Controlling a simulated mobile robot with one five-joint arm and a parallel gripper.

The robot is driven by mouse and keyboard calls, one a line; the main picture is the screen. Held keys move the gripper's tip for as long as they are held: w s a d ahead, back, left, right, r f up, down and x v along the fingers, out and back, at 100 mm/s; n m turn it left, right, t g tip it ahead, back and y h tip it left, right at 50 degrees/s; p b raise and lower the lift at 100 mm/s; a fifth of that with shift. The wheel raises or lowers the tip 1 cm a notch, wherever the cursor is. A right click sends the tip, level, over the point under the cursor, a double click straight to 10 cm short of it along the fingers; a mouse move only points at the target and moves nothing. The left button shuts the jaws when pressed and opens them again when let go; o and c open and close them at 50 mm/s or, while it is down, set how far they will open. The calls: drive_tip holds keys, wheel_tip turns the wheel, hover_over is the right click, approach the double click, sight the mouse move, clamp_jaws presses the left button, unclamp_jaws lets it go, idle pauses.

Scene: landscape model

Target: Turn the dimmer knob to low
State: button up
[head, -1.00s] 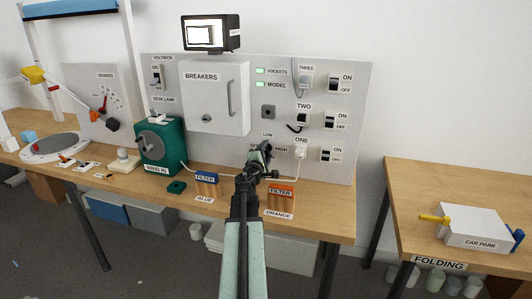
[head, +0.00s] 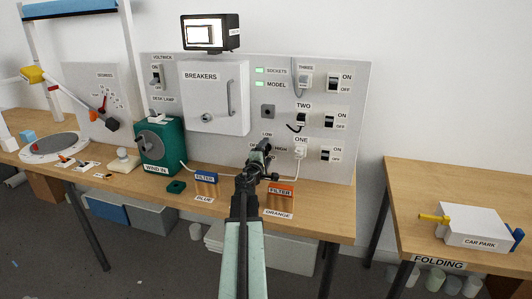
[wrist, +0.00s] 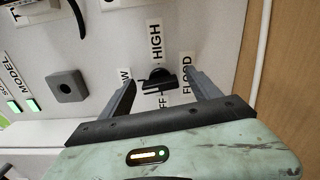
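The dimmer knob (wrist: 158,80) is a small black knob on the grey panel, seen in the wrist view between labels. My gripper (wrist: 160,88) is open, with one finger on each side of the knob and visible gaps between. I cannot tell how far the fingertips are from the panel. In the head view my gripper (head: 264,150) is in front of the lower panel and hides the knob; the LOW label (head: 267,134) shows just above it.
The breakers box (head: 214,97) juts out at upper left of my gripper. A grey square block (wrist: 67,86) and a cable are near the knob. The blue filter (head: 205,184) and orange filter (head: 281,195) stand on the bench below. Switch ONE (head: 326,154) is to the right.

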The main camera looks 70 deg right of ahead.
drive_tip(key=a, duration=0.8)
drive_tip(key=shift+s, duration=0.2)
drive_tip(key=shift+d, duration=0.15)
drive_tip(key=c, duration=0.4)
drive_tip(key=shift+n, duration=0.6)
drive_tip(key=c, duration=0.4)
drive_tip(key=w+d+r+n+p, duration=0.1)
drive_tip(key=d+n, duration=0.7)
drive_tip(key=n, duration=0.9)
drive_tip(key=shift+w+r, duration=0.15)
drive_tip(key=shift+a, duration=0.1)
clamp_jaws()
